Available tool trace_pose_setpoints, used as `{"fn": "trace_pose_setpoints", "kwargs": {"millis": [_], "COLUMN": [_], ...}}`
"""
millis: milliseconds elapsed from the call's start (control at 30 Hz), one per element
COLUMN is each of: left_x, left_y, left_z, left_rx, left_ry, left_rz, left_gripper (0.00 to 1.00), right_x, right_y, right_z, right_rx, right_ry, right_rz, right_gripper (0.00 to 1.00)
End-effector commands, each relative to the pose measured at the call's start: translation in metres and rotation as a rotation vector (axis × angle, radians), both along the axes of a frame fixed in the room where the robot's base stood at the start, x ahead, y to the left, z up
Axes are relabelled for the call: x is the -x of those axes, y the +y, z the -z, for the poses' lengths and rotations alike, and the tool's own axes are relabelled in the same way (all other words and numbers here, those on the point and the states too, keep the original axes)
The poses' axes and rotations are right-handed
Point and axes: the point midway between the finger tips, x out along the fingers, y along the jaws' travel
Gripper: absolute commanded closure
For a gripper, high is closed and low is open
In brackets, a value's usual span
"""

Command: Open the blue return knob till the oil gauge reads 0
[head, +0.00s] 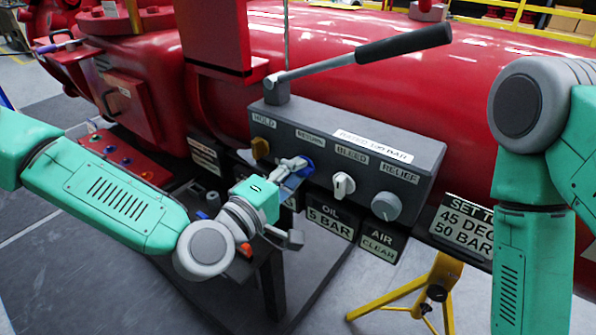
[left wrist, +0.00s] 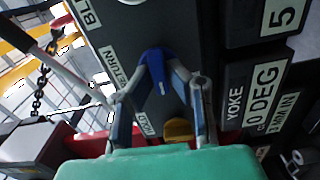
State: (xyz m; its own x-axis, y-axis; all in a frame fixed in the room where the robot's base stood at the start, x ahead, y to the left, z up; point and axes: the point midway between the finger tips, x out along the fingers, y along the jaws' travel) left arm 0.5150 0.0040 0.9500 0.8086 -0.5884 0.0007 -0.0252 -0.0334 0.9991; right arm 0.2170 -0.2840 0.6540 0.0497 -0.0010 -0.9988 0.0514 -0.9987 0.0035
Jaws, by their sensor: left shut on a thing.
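The blue return knob (head: 308,167) sits on the front of the grey control box (head: 300,128), under the RETURN label. My left gripper (head: 295,167) is at the knob, its fingers shut on it. In the left wrist view the blue knob (left wrist: 157,62) shows between the two fingertips (left wrist: 162,74), one on each side. A sign reading OIL 5 BAR (head: 331,218) hangs below the box. I cannot make out an oil gauge dial or its needle. My right arm shows at the right edge, but its gripper is out of view.
The yellow HOLD knob (head: 260,148) is left of the blue one. The white BLEED knob (head: 343,185) and grey RELIEF knob (head: 386,206) are to its right. A long black-handled lever (head: 400,43) rises above the box. A yellow stand (head: 437,290) is below.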

Motion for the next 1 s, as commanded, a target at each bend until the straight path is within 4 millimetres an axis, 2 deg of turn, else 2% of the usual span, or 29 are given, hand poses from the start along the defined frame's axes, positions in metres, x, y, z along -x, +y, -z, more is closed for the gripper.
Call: {"fn": "trace_pose_setpoints", "kwargs": {"millis": [33, 200, 233, 267, 300, 667, 767, 1000], "left_x": [0.001, 0.001, 0.001, 0.001, 0.001, 0.004, 0.013, 0.054], "left_y": [0.002, 0.003, 0.003, 0.003, 0.002, 0.002, 0.009, 0.04], "left_z": [0.007, 0.007, 0.007, 0.007, 0.007, 0.003, 0.003, 0.004], "left_rx": [-0.007, -0.008, -0.008, -0.008, -0.007, -0.005, -0.006, -0.004], "left_ry": [0.013, 0.014, 0.014, 0.014, 0.013, 0.005, 0.006, 0.009], "left_rz": [-0.003, -0.004, -0.004, -0.004, -0.004, -0.001, 0.0, -0.002], "left_gripper": [1.0, 1.0, 0.84, 0.73, 0.67, 0.67, 0.67, 0.67], "right_x": [0.0, 0.0, 0.0, 0.0, 0.0, 0.002, 0.002, 0.002], "right_y": [0.0, 0.0, 0.0, 0.0, 0.0, 0.0, 0.0, 0.0], "right_z": [0.0, 0.0, 0.0, 0.0, 0.0, 0.0, 0.0, -0.001], "right_rx": [0.0, 0.0, 0.0, 0.0, 0.0, 0.0, 0.0, 0.0], "right_ry": [0.0, 0.0, 0.0, 0.0, 0.0, -0.002, -0.002, -0.003], "right_rz": [0.0, 0.0, 0.0, 0.0, 0.0, 0.0, 0.0, 0.0], "right_gripper": [0.56, 0.56, 0.56, 0.56, 0.56, 0.56, 0.56, 0.56]}}
